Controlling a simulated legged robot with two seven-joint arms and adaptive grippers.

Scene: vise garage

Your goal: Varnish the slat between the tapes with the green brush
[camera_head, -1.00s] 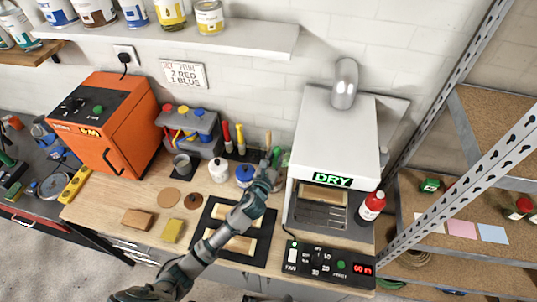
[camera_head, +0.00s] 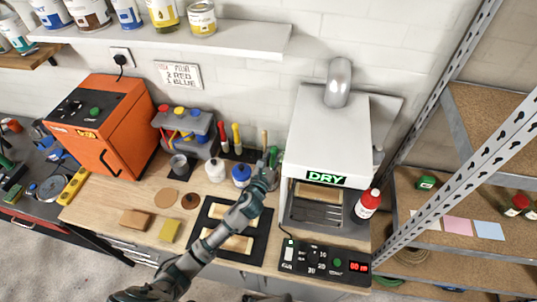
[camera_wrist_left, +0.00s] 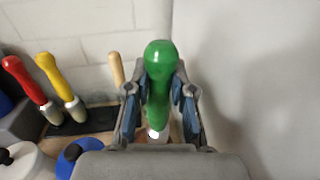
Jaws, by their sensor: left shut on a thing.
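My left gripper (camera_head: 269,165) is shut on the green brush (camera_wrist_left: 158,90). The brush stands upright between the fingers in the left wrist view, green handle end up; its lower part is mostly hidden. The gripper is at the back of the bench, just left of the white DRY oven. Two pale wooden slats (camera_head: 236,243) lie on a black mat (camera_head: 263,222), partly covered by my left arm. I cannot make out tapes on them. My right gripper is not in view.
The white DRY oven (camera_head: 322,140) has a wooden piece (camera_head: 318,195) inside. Red (camera_wrist_left: 24,78) and yellow (camera_wrist_left: 60,78) brushes stand left of the gripper. White (camera_head: 215,170) and blue (camera_head: 241,175) jars stand nearby.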

